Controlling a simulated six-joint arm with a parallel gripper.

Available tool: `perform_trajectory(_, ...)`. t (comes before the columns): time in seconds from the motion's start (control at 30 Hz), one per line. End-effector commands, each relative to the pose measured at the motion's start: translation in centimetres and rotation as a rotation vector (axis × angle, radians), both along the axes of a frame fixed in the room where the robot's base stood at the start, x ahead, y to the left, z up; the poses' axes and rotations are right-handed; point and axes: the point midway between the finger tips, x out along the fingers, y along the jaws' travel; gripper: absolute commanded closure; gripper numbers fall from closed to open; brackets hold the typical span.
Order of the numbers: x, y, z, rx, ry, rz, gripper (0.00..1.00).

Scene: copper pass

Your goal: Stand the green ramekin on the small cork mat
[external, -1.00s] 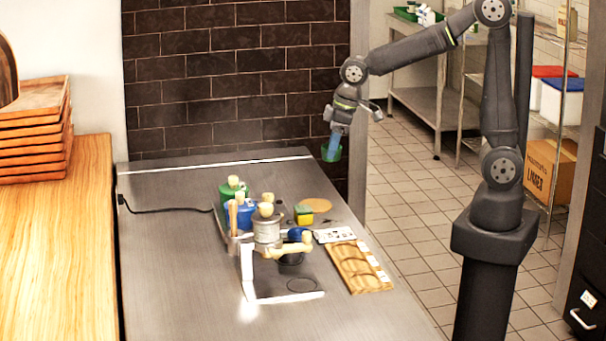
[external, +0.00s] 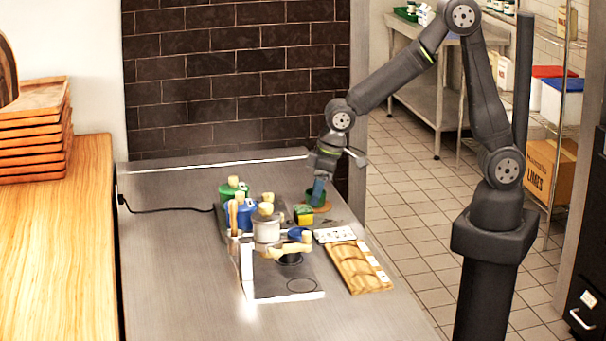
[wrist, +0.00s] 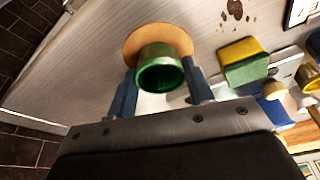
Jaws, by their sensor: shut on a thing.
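The green ramekin (wrist: 160,78) is between the two blue fingers of my gripper (wrist: 160,70), which is shut on it. In the external view my gripper (external: 318,190) points down at the far right part of the steel counter. The round cork mat (wrist: 158,38) shows just past the ramekin in the wrist view, and the ramekin overlaps its near edge there. In the external view the gripper and ramekin cover most of the mat. I cannot tell whether the ramekin touches the mat.
A yellow and green sponge (wrist: 243,62) lies close to the mat. Green and blue containers (external: 238,205), a coffee machine (external: 268,240) and a wavy wooden board (external: 358,266) stand nearer the camera. Dark spots (wrist: 234,10) mark the counter near the mat.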

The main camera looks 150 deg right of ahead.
Motion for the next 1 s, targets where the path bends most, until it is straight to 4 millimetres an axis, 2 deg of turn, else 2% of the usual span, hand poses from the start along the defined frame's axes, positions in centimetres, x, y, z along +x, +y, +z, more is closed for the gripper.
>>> perform_trajectory(0.23, 0.0, 0.0, -0.3, 0.0, 0.0, 0.0, 0.76)
perform_trajectory(0.27, 0.0, 0.0, -0.3, 0.0, 0.0, 0.0, 0.49)
perform_trajectory(0.37, 0.0, 0.0, -0.3, 0.0, 0.0, 0.0, 0.31)
perform_trajectory(0.73, 0.0, 0.0, 0.3, -0.001, 0.0, 0.0, 0.31)
perform_trajectory(0.87, -0.2, 0.3, 1.7, -0.004, -0.002, 0.0, 0.31)
perform_trajectory(1.0, -0.5, 0.9, 4.3, -0.005, -0.004, 0.0, 0.31)
